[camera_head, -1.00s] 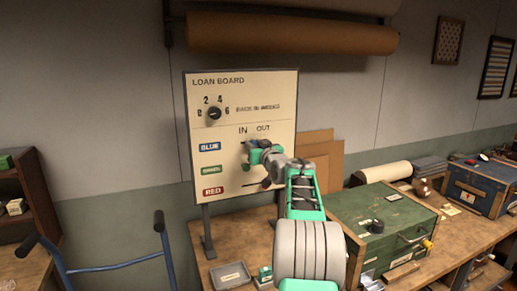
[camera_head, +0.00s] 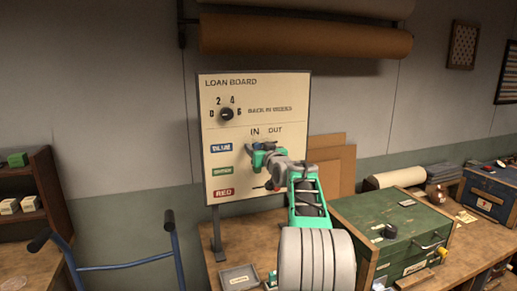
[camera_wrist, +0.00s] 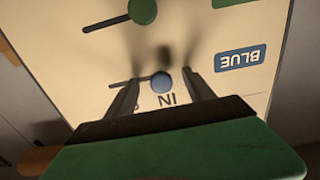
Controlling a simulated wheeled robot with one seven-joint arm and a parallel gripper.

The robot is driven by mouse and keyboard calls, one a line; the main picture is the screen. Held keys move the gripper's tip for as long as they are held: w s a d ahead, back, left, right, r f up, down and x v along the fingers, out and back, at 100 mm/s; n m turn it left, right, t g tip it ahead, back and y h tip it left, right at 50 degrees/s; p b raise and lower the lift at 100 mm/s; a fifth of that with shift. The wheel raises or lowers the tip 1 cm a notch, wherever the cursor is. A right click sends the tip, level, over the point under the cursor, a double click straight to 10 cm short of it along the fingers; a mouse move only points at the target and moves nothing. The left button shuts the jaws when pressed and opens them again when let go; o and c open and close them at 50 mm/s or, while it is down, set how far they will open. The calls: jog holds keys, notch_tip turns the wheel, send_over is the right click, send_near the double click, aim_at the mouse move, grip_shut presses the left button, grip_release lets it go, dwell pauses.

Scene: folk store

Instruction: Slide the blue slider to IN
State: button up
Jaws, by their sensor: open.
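The blue slider (camera_wrist: 161,82) is a round knob in the wrist view. It sits beside the IN label, at the IN end of its slot, which runs left from it toward OUT. My gripper (camera_wrist: 163,74) is open, with one finger on each side of the knob; I cannot tell whether either finger touches it. In the head view my gripper (camera_head: 262,152) is at the loan board (camera_head: 222,112), just below the IN and OUT labels, and hides most of the blue slider there.
The green slider (camera_wrist: 143,10) shows at the top of the wrist view. A dial (camera_head: 227,114) is higher on the board. A green chest (camera_head: 385,235) and a small tray (camera_head: 239,277) stand on the bench. A blue hand truck (camera_head: 176,262) is at lower left.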

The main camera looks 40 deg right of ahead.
dwell(0.3)
jog(key=b+v, duration=0.9)
dwell(0.4)
